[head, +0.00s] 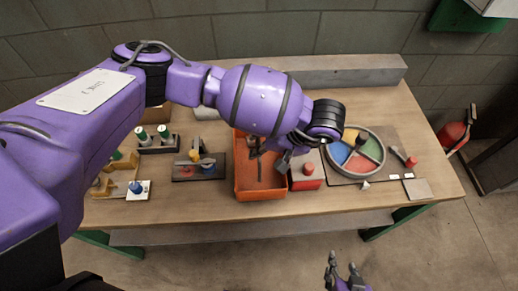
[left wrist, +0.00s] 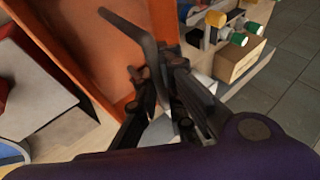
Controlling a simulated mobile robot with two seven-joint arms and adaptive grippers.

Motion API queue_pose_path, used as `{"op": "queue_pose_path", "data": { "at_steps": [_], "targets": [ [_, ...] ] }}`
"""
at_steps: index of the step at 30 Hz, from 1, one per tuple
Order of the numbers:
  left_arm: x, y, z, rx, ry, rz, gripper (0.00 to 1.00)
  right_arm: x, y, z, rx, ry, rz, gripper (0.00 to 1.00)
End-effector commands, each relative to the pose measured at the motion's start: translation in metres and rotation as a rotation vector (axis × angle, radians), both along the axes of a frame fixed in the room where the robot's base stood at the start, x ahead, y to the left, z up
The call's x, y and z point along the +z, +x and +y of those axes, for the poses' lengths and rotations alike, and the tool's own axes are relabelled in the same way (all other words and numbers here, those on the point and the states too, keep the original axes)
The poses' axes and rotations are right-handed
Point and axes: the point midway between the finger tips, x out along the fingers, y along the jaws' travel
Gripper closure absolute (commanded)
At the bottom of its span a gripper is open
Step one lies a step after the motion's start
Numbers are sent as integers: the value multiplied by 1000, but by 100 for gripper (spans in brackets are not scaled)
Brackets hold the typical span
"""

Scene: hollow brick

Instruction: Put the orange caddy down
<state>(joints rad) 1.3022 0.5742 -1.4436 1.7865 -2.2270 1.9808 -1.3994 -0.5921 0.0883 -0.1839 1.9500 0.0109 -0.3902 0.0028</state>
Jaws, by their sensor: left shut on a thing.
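The orange caddy (head: 260,196) is an open box with a dark grey handle, over the middle of the wooden table (head: 230,226). Its orange wall (left wrist: 60,50) and the handle (left wrist: 138,32) fill the upper left of the left wrist view. My left gripper (head: 268,150) reaches down over the caddy from the right and is shut on its handle; the fingers show in the left wrist view (left wrist: 153,88). The fingers partly hide the grip. I cannot tell whether the caddy's base touches the table. My right gripper (head: 343,268) is open and empty, in front of the table.
Further right is a round tray with coloured sectors (head: 378,148). Left are a dark tray (head: 185,174) and a rack with green-topped cylinders (head: 148,147). A grey beam (head: 345,69) lies along the back.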

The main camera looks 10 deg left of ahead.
Motion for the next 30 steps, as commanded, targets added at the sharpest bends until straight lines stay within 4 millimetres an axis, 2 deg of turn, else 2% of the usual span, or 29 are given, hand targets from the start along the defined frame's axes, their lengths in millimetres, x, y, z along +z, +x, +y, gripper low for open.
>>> {"op": "queue_pose_path", "data": {
  "at_steps": [8,20,21,24,30],
  "targets": [
    [-33,3,0,0,1,0,100,-1,0,-1,-1,-1,0,60],
    [-38,4,0,0,2,-1,100,-6,-10,-2,-5,-3,17,60],
    [-38,3,0,-1,1,0,87,-5,-10,-3,-5,-3,16,60],
    [-38,4,0,0,1,-1,74,-5,-10,-3,-6,-4,17,60],
    [-38,3,0,0,1,0,73,-5,-10,-3,-6,-4,15,60]
  ]
}}
